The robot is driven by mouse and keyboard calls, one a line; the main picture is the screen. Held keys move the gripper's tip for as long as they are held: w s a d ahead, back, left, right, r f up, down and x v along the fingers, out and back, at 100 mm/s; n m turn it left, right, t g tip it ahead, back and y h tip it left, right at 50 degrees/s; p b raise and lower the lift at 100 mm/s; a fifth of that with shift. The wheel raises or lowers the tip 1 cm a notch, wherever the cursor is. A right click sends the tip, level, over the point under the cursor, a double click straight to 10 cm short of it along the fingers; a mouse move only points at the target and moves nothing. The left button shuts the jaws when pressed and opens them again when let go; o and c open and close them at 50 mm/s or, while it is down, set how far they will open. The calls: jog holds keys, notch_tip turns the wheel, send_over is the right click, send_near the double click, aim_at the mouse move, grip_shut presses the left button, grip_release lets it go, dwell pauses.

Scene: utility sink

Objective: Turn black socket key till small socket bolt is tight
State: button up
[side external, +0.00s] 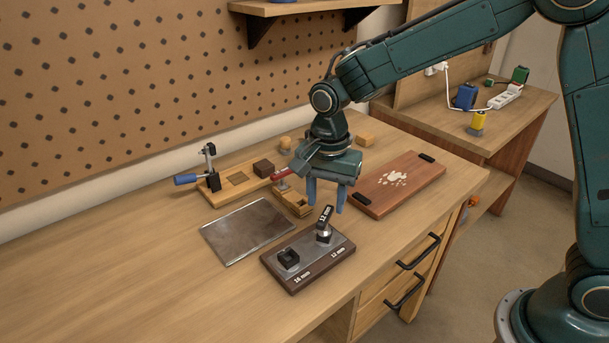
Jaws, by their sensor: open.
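A dark block (313,269) with a grey top plate lies on the workbench, marked "16 mm" on the left and "12 mm" on the right. The black socket key (327,215), labelled "12 mm", stands tilted over the silvery small socket bolt (323,236) at the block's right station. A larger black bolt head (288,257) sits at the left station. My gripper (326,207) points down with its blue fingers apart. The key's top shows between the fingertips; I cannot tell whether they touch it or are behind it. The bolt's seating is partly hidden by the key.
A metal plate (247,230) lies left of the block. A reddish board (416,171) with black handles lies to the right. The front left bench is clear.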

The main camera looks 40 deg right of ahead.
aim_at(326, 214)
jog(key=shift+f, duration=3.15)
grip_shut()
